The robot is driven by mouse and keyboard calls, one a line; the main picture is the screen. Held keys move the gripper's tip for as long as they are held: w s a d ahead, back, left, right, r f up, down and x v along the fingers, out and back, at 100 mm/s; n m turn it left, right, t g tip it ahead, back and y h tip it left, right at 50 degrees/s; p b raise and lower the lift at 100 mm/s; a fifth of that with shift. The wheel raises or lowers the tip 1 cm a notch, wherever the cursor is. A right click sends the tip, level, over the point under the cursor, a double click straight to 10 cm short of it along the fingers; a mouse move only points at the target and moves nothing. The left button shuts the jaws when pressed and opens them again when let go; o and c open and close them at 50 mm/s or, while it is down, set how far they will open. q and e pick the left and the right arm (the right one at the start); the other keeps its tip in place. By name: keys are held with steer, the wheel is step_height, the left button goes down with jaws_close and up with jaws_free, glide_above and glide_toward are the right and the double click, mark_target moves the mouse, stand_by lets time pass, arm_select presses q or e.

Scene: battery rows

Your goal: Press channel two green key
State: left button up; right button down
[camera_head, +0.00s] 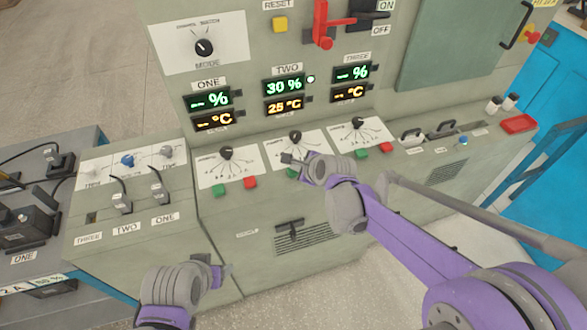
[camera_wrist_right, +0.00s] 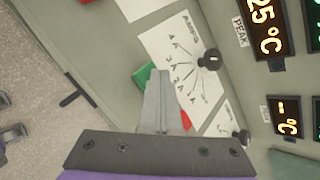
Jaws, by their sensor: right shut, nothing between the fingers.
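The channel two green key (camera_head: 291,173) is on the sloped panel below the middle dial (camera_head: 295,136), mostly behind my right gripper (camera_head: 288,158) in the head view. In the right wrist view the green key (camera_wrist_right: 143,75) shows beside the fingertips of my right gripper (camera_wrist_right: 160,72), which are shut and empty. The fingers overlap one side of the key; I cannot tell whether they touch it. The channel two red key (camera_wrist_right: 186,120) is partly hidden behind the fingers. My left gripper (camera_head: 226,275) is low at the front, away from the keys; its jaws are unclear.
Channel one's green key (camera_head: 219,190) and red key (camera_head: 250,182) lie to the left. Channel three's green key (camera_head: 362,154) and red key (camera_head: 386,147) lie to the right. The channel two display (camera_head: 284,87) reads 30 %. A dark handle (camera_head: 290,228) projects from the front face.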

mark_target(297, 173)
arm_select(q)
steer(key=shift+w+r+p, duration=0.2)
steer(key=shift+r+p, duration=0.25)
steer(key=shift+r, duration=0.1)
arm_select(e)
steer(key=shift+r, duration=0.8)
steer(key=shift+r+p, duration=1.35)
steer(key=shift+r, duration=1.2)
arm_select(q)
steer(key=r, duration=0.1)
steer(key=w+r, duration=0.1)
steer(key=r, duration=0.1)
steer(key=shift+r, duration=0.25)
